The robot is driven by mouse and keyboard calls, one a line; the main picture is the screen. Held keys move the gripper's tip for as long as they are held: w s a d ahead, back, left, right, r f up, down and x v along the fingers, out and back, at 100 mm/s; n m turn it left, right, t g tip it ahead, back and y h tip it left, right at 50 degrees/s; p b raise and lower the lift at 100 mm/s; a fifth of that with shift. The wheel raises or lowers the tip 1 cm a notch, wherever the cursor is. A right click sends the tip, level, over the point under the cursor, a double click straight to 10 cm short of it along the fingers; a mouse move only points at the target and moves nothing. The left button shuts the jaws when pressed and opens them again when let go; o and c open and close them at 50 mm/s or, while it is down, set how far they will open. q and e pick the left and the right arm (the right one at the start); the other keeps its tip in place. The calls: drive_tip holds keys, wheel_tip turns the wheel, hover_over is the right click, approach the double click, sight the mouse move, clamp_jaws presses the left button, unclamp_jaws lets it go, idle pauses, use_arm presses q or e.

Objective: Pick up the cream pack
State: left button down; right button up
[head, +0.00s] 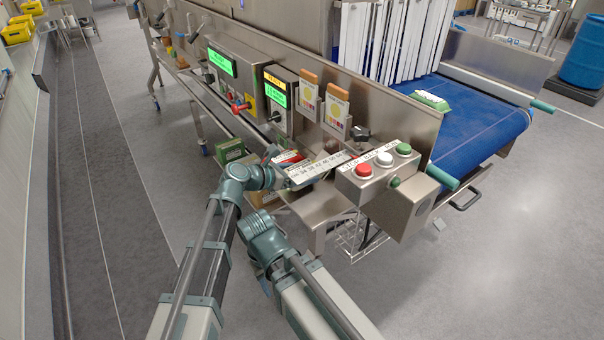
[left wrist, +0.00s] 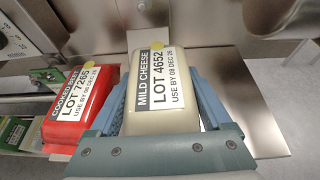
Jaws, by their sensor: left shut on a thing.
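The cream pack (left wrist: 158,118), with a label reading MILD CHEESE LOT 4652, is in the left wrist view. My left gripper (left wrist: 158,85) has one blue finger on each side of it and is shut on it. The pack lies lengthwise between the fingers, above or against a metal surface; I cannot tell whether it touches. In the head view my left wrist is by the machine's front, and I cannot make out the cream pack. My right arm's joint shows below it, but its gripper is not visible.
A red pack (left wrist: 78,108) lies close to the left of the cream pack. A button box (head: 378,170) stands right of my left wrist. A green carton (head: 230,150) is to its left. The blue conveyor belt (head: 470,125) carries a green-and-white pack (head: 430,101).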

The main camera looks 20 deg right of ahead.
sight(302, 168)
use_arm(q)
wheel_tip(302, 168, up, 8)
drive_tip(key=p, duration=0.7)
drive_tip(key=shift+f, duration=0.15)
drive_tip(key=shift+c, duration=2.2)
unclamp_jaws()
clamp_jaws()
